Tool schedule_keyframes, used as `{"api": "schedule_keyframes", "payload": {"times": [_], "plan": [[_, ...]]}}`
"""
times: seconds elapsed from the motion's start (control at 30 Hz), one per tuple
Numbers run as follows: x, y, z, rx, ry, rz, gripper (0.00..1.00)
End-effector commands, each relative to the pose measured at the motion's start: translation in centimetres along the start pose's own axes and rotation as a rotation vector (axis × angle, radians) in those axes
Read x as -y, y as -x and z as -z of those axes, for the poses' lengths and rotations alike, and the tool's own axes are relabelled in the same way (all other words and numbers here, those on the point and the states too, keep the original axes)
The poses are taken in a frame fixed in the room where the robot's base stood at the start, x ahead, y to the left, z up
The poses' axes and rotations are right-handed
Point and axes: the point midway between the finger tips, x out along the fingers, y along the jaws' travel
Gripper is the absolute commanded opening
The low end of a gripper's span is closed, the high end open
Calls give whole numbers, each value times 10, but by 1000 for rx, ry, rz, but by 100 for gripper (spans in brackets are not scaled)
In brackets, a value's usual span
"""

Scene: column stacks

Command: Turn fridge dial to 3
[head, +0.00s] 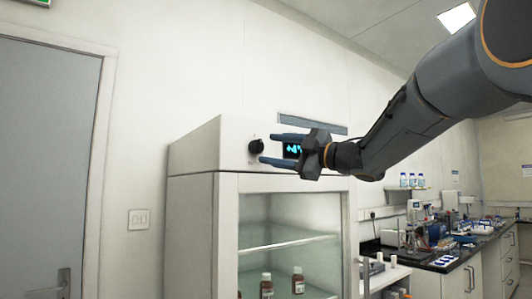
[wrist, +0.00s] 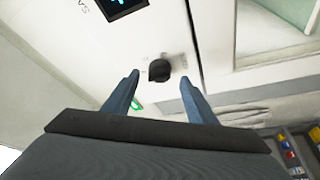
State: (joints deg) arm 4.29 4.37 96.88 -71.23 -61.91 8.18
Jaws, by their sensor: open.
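The fridge (head: 199,194) is a white cabinet with a glass door. Its black dial (head: 256,147) is on the upper front panel, left of a small dark display (head: 292,150) with blue glowing marks. My gripper (head: 270,149) is open in front of the panel, its two blue-grey fingers pointing toward the dial. In the wrist view the dial (wrist: 159,70) sits between the fingertips of my gripper (wrist: 158,76), with space on both sides. The display (wrist: 122,5) is at the top. The marks around the dial are too small to read, so its setting cannot be told.
Brown bottles (head: 267,285) stand inside the fridge behind the glass. A grey door (head: 45,160) is at the left, with a wall switch (head: 139,218) beside it. A lab bench (head: 450,262) with several instruments is at the right.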

Motion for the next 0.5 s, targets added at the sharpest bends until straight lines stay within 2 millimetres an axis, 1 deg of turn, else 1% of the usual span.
{"api": "schedule_keyframes", "payload": {"times": [0.03, 0.2, 0.33, 0.5], "plan": [[1, 10, -2, 3, 2, -2, 52], [1, 34, -1, 2, 1, 0, 52], [1, 42, 0, 1, 0, 1, 52], [1, 45, 0, 0, 0, 1, 52]]}}
